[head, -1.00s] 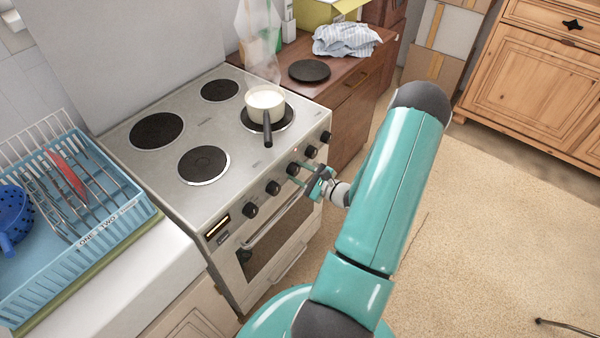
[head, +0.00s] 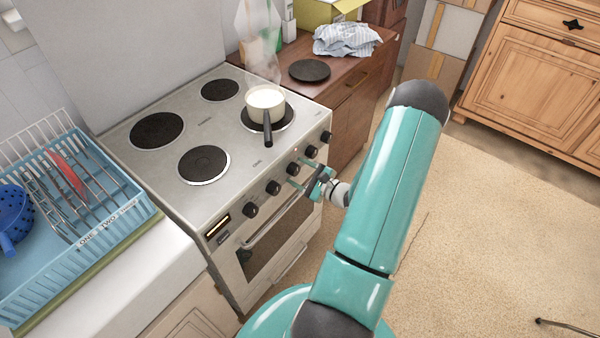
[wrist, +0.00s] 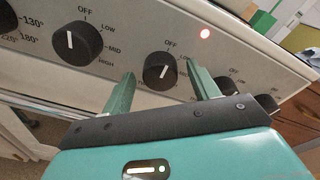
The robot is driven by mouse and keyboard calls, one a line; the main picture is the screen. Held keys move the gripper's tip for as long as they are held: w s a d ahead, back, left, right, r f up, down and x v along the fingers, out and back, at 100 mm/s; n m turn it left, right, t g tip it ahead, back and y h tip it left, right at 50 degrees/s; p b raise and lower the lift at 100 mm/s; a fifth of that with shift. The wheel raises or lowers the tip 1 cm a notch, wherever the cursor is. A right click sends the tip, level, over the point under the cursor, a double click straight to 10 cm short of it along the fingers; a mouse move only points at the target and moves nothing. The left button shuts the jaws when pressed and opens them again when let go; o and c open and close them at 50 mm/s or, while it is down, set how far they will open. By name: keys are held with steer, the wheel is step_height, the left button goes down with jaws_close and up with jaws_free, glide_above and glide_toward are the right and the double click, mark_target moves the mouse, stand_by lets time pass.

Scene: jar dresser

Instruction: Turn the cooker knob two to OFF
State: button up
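The cooker (head: 225,135) has a row of black knobs along its front panel. In the wrist view, one black knob (wrist: 158,70) with an OFF label above it sits between my two teal fingertips. It also shows in the head view (head: 293,168). A short white mark is on its face; its exact direction is hard to read. My gripper (wrist: 160,72) is open, with one finger on each side of this knob; I cannot tell if they touch it. My gripper also shows in the head view (head: 298,176), in front of the panel.
Another knob (wrist: 78,42) is close on the left; more knobs (wrist: 230,86) are on the right. A red light (wrist: 205,34) is lit. A blue dish rack (head: 90,235) is left.

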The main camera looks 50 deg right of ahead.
steer(key=s+d+r, duration=0.1)
steer(key=s, duration=1.2)
steer(key=shift+s, duration=0.35)
steer(key=shift+r, duration=0.1)
steer(key=w+a+r+n+g+y, duration=0.4)
steer(key=a+r+n+g, duration=0.3)
steer(key=a, duration=0.3)
steer(key=w+a+r+n+g+y, duration=0.45)
steer(key=a+r+n, duration=0.3)
steer(key=a, duration=0.25)
steer(key=s+a+r+n+h, duration=0.3)
steer(key=a+r+n+h, duration=0.2)
steer(key=a+r+n, duration=0.1)
steer(key=s+a+r+n+h, duration=0.3)
steer(key=a+r+n+h, duration=0.2)
steer(key=a+r+n, duration=0.2)
step_height(320, 180, up, 4)
steer(key=shift+a+r, duration=0.2)
steer(key=shift+a, duration=0.9)
